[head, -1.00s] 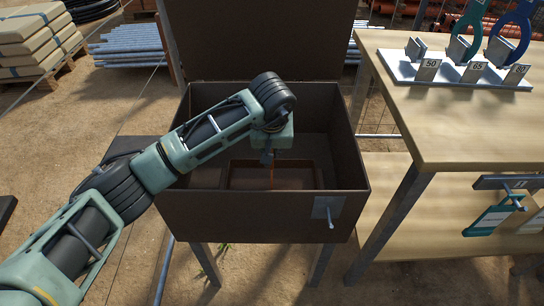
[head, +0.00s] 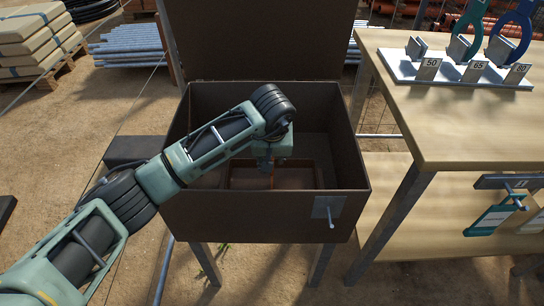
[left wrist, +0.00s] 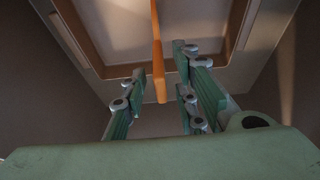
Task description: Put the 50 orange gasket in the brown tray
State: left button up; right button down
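The brown tray (head: 238,178) lies inside the dark box; its rim and floor also show in the left wrist view (left wrist: 88,50). The orange gasket (left wrist: 157,50) shows edge-on in the left wrist view as a narrow strip over the tray, its near end between my left fingers. I cannot tell whether it touches the tray floor. My left gripper (left wrist: 160,92) is open, with a gap on each side of the gasket. In the head view my left gripper (head: 270,166) is down inside the box and mostly hides the gasket. My right gripper is not in view.
The dark box (head: 260,217) has its lid raised behind and walls around my left gripper. To the right, a wooden table (head: 455,125) bears a rack (head: 455,75) labelled 50, 65 and 80; teal and blue rings stand at 65 and 80, and the 50 place is empty.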

pick_arm(q)
jog(key=shift+r, duration=0.1)
